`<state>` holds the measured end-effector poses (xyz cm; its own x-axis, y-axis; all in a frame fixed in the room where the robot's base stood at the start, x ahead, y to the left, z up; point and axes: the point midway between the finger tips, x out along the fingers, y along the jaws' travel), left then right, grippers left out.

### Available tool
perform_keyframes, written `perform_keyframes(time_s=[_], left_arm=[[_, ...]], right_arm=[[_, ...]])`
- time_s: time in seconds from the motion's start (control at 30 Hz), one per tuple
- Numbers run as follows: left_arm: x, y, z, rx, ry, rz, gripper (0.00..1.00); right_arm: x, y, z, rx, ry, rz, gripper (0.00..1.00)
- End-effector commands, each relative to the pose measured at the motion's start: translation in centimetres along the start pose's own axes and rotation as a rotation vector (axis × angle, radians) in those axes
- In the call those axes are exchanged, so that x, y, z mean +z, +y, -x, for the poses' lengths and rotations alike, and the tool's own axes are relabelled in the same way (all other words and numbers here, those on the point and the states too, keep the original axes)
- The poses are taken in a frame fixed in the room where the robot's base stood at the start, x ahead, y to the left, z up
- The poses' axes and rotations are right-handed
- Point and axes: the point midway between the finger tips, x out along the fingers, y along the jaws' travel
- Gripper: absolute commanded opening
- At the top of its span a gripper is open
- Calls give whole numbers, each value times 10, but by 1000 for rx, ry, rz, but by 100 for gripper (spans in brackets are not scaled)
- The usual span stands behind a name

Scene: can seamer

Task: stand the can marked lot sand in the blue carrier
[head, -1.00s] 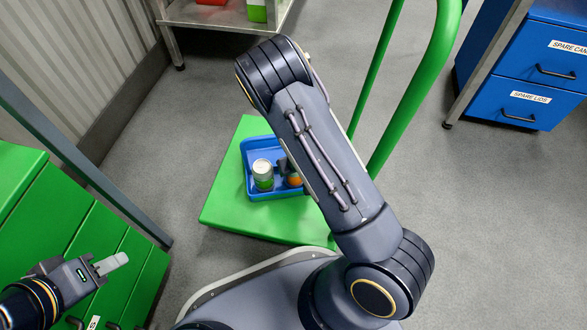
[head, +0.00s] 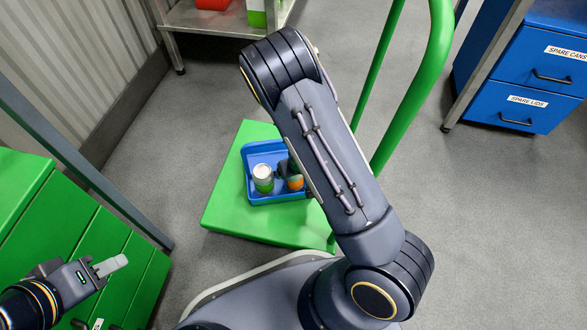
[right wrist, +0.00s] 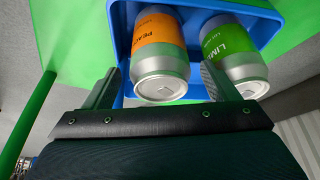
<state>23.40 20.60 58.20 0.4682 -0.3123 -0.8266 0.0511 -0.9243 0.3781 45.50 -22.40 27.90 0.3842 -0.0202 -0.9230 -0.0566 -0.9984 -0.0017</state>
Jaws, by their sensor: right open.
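The blue carrier (head: 250,160) stands on the green platform; its edge also shows in the right wrist view (right wrist: 270,18). It holds a green-banded can (head: 263,180) reading "LIM…" in the right wrist view (right wrist: 237,55), and an orange-banded can (head: 295,183) reading "PEA…" there (right wrist: 160,55). Both look upright. I cannot read a lot mark on either. My right gripper (right wrist: 160,84) is open, its fingers on either side of the orange can's lid end; contact is unclear. In the head view my right arm partly hides it and the carrier. My left gripper (head: 108,266) is empty at lower left.
The green platform (head: 228,205) has a green tube handle (head: 412,95) on the right. Green cabinets (head: 85,235) stand at left. Blue drawers (head: 515,105) labelled spare cans and spare lids are at upper right. A metal shelf (head: 200,20) is at the back.

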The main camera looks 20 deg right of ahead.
Motion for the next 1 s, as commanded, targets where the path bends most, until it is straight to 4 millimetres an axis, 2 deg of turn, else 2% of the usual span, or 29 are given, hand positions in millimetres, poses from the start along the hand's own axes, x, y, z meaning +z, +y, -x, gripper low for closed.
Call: perform_keyframes(time_s=[0.03,0.2,0.4,0.57,1.0], left_arm=[[-5,4,9,0,0,0,35],[-11,10,22,0,0,0,35],[-15,14,30,0,0,0,35],[-16,14,31,0,0,0,35],[-15,14,30,0,0,0,35]], right_arm=[[-3,0,18,-2,3,-3,80],[-3,0,53,-1,2,-2,80],[-1,0,78,0,1,-1,80],[0,0,84,0,0,0,80],[0,0,83,0,0,0,80]])
